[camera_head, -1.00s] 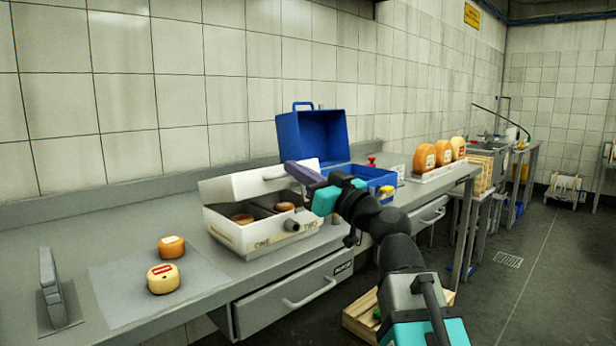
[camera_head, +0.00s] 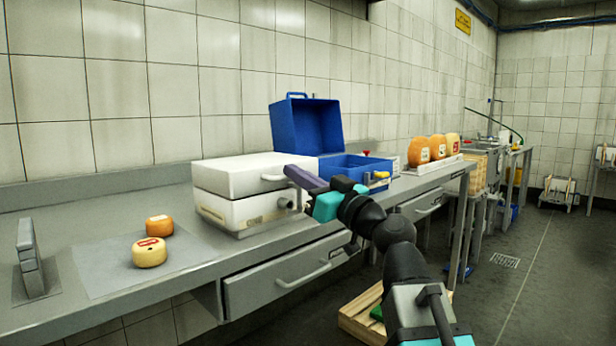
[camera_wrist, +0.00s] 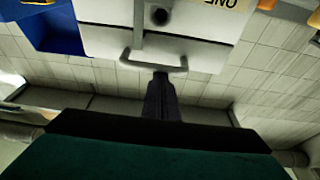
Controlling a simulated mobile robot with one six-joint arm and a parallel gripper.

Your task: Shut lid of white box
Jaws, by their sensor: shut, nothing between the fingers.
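The white box (camera_head: 240,212) stands on the steel counter, left of the blue box. Its lid (camera_head: 235,176) lies down flat over the body, and a thin dark seam runs between them in the head view. The inside of the box is hidden. My gripper (camera_head: 290,170) is shut and empty, with its purple fingers at the front right edge of the lid, by the lid's handle. In the wrist view the shut fingers (camera_wrist: 162,85) point at the white handle (camera_wrist: 155,62). I cannot tell whether they touch it.
An open blue box (camera_head: 308,127) stands close behind and right of the white box. Two small cheeses (camera_head: 149,252) lie on a grey sheet at the left. Larger cheese wheels (camera_head: 437,148) stand in a tray farther right. A metal stand (camera_head: 30,259) is at the far left.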

